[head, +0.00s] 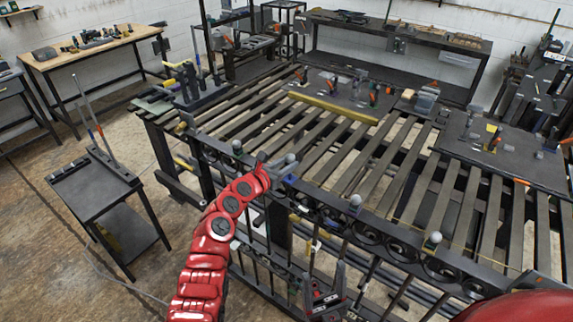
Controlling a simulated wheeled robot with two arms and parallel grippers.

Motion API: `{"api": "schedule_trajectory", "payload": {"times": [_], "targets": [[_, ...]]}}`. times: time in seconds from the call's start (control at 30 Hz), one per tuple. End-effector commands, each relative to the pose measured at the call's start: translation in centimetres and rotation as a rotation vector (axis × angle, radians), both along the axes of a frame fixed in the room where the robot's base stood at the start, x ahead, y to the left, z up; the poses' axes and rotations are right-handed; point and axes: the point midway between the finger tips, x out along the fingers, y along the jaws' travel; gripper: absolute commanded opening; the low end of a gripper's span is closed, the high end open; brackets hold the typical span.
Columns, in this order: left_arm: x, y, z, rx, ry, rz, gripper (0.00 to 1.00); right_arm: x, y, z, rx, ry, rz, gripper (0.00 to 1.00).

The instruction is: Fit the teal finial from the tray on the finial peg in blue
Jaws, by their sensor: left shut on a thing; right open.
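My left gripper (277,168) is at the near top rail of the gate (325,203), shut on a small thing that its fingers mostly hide. A grey ball top (290,158) shows right at its fingertips and looks like the finial's; I cannot make out teal on it. A small blue patch (289,180) shows just below, at the rail, likely the blue peg. I cannot tell whether the finial is seated on it or just above. My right gripper (325,299) is open and empty, low in front of the gate's bars.
Other grey ball finials stand along the rail, to the left (237,146) and right (355,201). The gate lies before a slatted bench (270,120) bearing tools and clamps. A dark side cart (92,190) stands left, with open floor around it.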

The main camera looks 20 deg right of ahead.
Motion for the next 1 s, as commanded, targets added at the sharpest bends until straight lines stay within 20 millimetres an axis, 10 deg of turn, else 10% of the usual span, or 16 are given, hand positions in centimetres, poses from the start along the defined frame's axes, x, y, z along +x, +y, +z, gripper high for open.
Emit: {"api": "schedule_trajectory", "payload": {"times": [1.0], "targets": [[-0.1,0.1,-0.6,-0.001,-0.001,0.001,0.0,0.0,0.0,0.2,0.0,0.0,0.0,0.66]]}}
